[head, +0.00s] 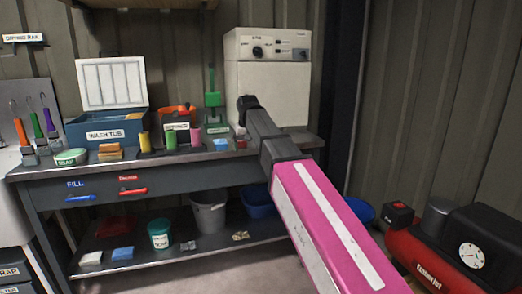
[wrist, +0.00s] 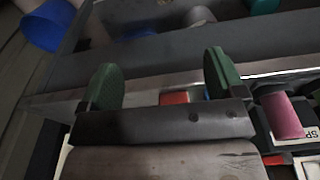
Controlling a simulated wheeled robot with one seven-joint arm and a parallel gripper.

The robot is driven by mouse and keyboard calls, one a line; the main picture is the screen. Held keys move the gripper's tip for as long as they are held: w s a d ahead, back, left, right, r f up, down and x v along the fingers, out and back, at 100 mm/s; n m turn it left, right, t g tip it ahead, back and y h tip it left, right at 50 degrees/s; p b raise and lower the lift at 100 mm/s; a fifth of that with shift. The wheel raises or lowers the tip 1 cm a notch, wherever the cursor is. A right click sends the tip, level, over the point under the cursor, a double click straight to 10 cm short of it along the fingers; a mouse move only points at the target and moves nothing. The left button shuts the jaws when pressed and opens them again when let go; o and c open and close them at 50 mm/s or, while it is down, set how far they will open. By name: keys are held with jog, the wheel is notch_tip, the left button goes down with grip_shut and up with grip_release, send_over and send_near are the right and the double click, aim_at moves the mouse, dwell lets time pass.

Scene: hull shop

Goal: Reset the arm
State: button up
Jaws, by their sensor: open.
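My gripper (wrist: 162,80) shows in the wrist view with its two green fingertip pads wide apart and nothing held between them. A small red item (wrist: 173,98) shows in the gap just past the gripper's dark bar, partly hidden by it. In the head view my pink arm reaches up and left from the lower right, and its dark end is over the right part of the workbench (head: 170,167). The fingers are hard to make out in the head view.
A wash tub (head: 90,135), several coloured cylinders and a white machine (head: 268,80) stand on the bench. Buckets, including a grey one (head: 209,214), sit on the shelf below. A red compressor (head: 420,255) stands on the right. A pink cylinder (wrist: 283,115) is right of my fingers.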

jog(key=s+d+f+m, duration=0.1)
jog(key=s+d+f, duration=0.2)
jog(key=d+f, duration=0.55)
jog(key=s+d+f, duration=0.3)
jog(key=d+f, duration=0.1)
jog(key=f, duration=0.9)
jog(key=s+d+f+m+g, duration=0.1)
jog(key=s+d+f+m, duration=0.1)
jog(key=s+d+f, duration=1)
jog(key=s+f, duration=0.3)
jog(key=f, duration=0.2)
jog(key=shift+s+f+g, duration=0.15)
jog(key=shift+s+g, duration=0.05)
jog(key=shift+g, duration=0.1)
jog(key=shift+d, duration=0.1)
